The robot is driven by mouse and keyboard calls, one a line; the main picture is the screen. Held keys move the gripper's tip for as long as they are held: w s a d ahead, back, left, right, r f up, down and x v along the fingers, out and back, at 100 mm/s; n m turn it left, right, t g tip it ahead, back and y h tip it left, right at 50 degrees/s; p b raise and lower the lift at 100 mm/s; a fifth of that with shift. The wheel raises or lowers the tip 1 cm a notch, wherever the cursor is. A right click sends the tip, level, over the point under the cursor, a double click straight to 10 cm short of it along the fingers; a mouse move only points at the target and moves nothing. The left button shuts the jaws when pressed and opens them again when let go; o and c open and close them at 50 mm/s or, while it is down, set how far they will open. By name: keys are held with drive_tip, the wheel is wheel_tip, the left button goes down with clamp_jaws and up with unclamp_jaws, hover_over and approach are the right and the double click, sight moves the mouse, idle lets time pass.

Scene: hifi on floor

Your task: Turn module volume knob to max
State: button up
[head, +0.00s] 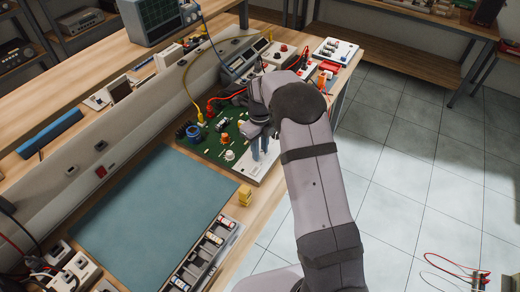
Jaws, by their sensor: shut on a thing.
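A green circuit board module (210,147) lies on the wooden bench, with several parts on it, among them a blue coil and a white round knob-like part (229,155). A pale panel (250,170) forms its right front side. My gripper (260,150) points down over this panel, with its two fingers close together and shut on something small. The fingers and wrist hide what is between them. It appears to be the volume knob, but its pointer and setting cannot be seen.
A teal mat (155,213) lies left of the module. A small yellow block (245,196) and a parts tray (207,251) are near the bench's front edge. Red and yellow leads, an orange part (322,82) and meters crowd behind. Open tiled floor lies to the right.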

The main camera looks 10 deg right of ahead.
sight(261, 154)
drive_tip(key=o, duration=1)
drive_tip(key=shift+r, duration=0.1)
drive_tip(key=shift+o, duration=0.2)
drive_tip(key=shift+r+b, duration=1)
drive_tip(key=shift+r, duration=2.65)
drive_tip(key=shift+s+r+n, duration=0.15)
drive_tip(key=shift+s+n, duration=0.25)
drive_tip(key=shift+n, duration=0.2)
drive_tip(key=s+f+n, duration=0.1)
drive_tip(key=s+n, duration=2.7)
drive_tip(key=shift+s+a+f, duration=0.2)
drive_tip(key=shift+a+f, duration=0.2)
